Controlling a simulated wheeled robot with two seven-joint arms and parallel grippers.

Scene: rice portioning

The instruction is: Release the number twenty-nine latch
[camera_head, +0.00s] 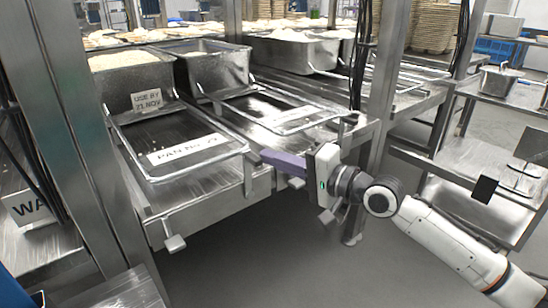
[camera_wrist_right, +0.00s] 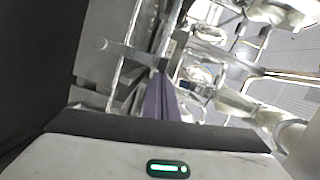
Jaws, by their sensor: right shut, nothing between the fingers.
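A shallow metal pan tray (camera_head: 140,130) sits on the rack, with a white label (camera_head: 187,149) reading "PAN No" and a number I cannot read surely. Small metal tabs hang below the rack's front edge, one at the left (camera_head: 174,243) and one near my gripper (camera_head: 297,183). I cannot tell which is the number twenty-nine latch. My right gripper (camera_head: 265,156) is shut and empty, its purple fingers pointing left at the tray's front right corner. In the right wrist view, the fingers (camera_wrist_right: 162,76) end close to a metal rod with a round end (camera_wrist_right: 102,43); contact is unclear.
Deep metal pans (camera_head: 215,68) stand behind the trays, some filled with rice. A second tray (camera_head: 270,108) lies to the right. A rack post (camera_head: 386,75) stands behind my right wrist. A side table (camera_head: 490,185) is at right. The floor in front is clear.

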